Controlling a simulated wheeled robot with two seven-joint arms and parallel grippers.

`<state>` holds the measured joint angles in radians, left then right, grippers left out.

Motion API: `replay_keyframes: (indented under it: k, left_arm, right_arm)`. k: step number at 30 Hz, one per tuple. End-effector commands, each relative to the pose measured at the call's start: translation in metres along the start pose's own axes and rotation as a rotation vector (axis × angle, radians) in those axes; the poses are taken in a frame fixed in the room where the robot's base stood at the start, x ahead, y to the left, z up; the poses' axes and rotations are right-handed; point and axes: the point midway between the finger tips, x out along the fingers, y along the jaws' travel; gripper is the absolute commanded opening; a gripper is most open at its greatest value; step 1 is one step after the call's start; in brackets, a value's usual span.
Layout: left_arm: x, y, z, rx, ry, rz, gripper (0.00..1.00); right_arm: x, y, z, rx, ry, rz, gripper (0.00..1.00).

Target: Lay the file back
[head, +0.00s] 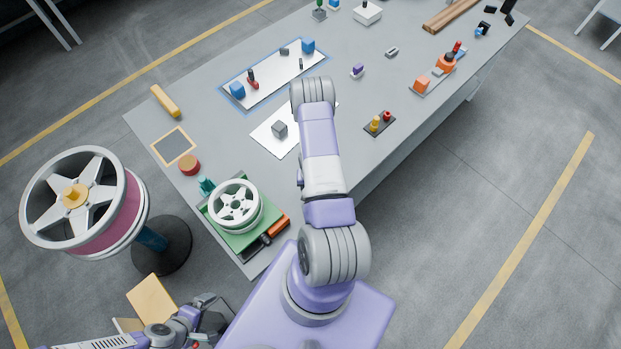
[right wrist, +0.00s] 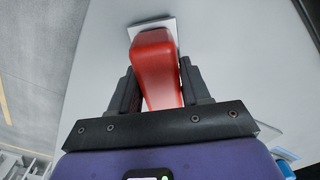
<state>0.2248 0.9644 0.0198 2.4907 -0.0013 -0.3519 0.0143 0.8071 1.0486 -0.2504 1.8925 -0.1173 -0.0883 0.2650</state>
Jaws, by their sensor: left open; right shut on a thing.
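In the right wrist view my right gripper (right wrist: 158,70) is shut on a red tapered handle (right wrist: 155,62), apparently the file's handle. A small pale flat piece (right wrist: 160,22) shows behind its far end; I cannot tell whether it belongs to the file. Grey surface lies beyond. In the head view my right arm reaches over the table (head: 350,150), and it hides its own gripper and the held thing. My left gripper (head: 207,312) is open at the lower left, off the table, near a tan box.
A green stand with a white wheel (head: 234,204) is at the table's near corner. A larger wheel (head: 75,200) stands on a post to the left. A blue-edged white mat (head: 270,88) holds small parts.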

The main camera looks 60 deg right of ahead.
Motion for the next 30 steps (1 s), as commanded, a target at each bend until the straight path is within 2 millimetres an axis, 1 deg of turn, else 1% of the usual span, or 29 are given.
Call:
replay_keyframes:
  k: [16, 17, 18, 22, 28, 29, 30]
  left_arm:
    - [0.000, 0.000, 0.000, 0.000, 0.000, 0.000, 1.00]
    - [0.000, 0.000, 0.000, 0.000, 0.000, 0.000, 1.00]
    - [0.000, 0.000, 0.000, 0.000, 0.000, 0.000, 1.00]
    - [0.000, 0.000, 0.000, 0.000, 0.000, 0.000, 1.00]
    - [0.000, 0.000, 0.000, 0.000, 0.000, 0.000, 1.00]
    - [0.000, 0.000, 0.000, 0.000, 0.000, 0.000, 1.00]
    - [0.000, 0.000, 0.000, 0.000, 0.000, 0.000, 1.00]
  right_arm:
    - [0.011, 0.000, 0.000, 0.001, 0.000, 0.000, 0.14]
    - [0.011, 0.000, 0.000, 0.001, 0.001, 0.000, 0.50]
    - [0.011, 0.000, 0.000, 0.001, 0.001, 0.000, 0.56]
    - [0.011, 0.000, 0.000, 0.000, 0.000, 0.000, 0.76]
    - [0.011, 0.000, 0.000, 0.000, 0.000, 0.000, 0.77]
    - [0.011, 0.000, 0.000, 0.000, 0.000, 0.000, 0.80]
    - [0.011, 0.000, 0.000, 0.000, -0.001, 0.000, 0.86]
